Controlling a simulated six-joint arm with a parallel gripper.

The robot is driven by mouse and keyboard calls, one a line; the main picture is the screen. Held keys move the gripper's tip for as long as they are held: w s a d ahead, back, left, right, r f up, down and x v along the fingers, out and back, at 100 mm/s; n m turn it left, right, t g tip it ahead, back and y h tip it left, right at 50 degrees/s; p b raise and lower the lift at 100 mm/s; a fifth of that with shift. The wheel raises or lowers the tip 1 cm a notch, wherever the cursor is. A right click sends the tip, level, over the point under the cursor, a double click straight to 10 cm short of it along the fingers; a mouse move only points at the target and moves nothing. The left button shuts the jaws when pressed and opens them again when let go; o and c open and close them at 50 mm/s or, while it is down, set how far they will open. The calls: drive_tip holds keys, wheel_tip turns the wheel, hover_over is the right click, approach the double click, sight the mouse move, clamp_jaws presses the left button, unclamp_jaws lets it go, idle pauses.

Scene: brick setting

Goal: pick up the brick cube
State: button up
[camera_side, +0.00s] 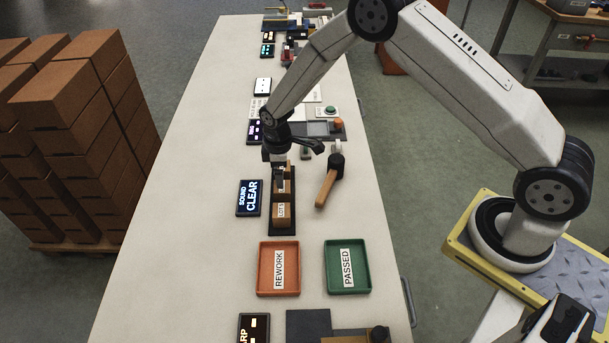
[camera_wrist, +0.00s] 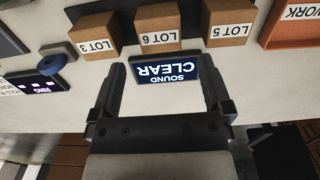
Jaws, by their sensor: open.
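Three brown brick cubes stand in a row in the wrist view, labelled LOT 3 (camera_wrist: 94,32), LOT 6 (camera_wrist: 158,25) and LOT 5 (camera_wrist: 228,14). In the side view they sit on a narrow dark tray (camera_side: 269,232); the nearest cube (camera_side: 281,210) shows clearly and those behind are partly hidden by my gripper. My gripper (camera_side: 280,186) is over the row in the side view. In the wrist view my gripper (camera_wrist: 161,70) is open and empty, its fingers apart, with the LOT 6 cube beyond the gap.
A lit SOUND CLEAR display (camera_side: 249,198) stands left of the row. A wooden-handled mallet (camera_side: 326,188) lies to its right. An orange REWORK tray (camera_side: 263,270) and a green PASSED tray (camera_side: 331,267) are nearer the camera.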

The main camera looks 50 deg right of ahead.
sight(282, 191)
drive_tip(key=shift+f, duration=0.95)
drive_tip(key=shift+f, duration=0.1)
drive_tip(key=shift+d+f, duration=0.1)
drive_tip(key=shift+f, duration=2.35)
drive_tip(key=shift+c, duration=0.2)
drive_tip(key=c, duration=1.2)
drive_tip(key=shift+r, duration=0.15)
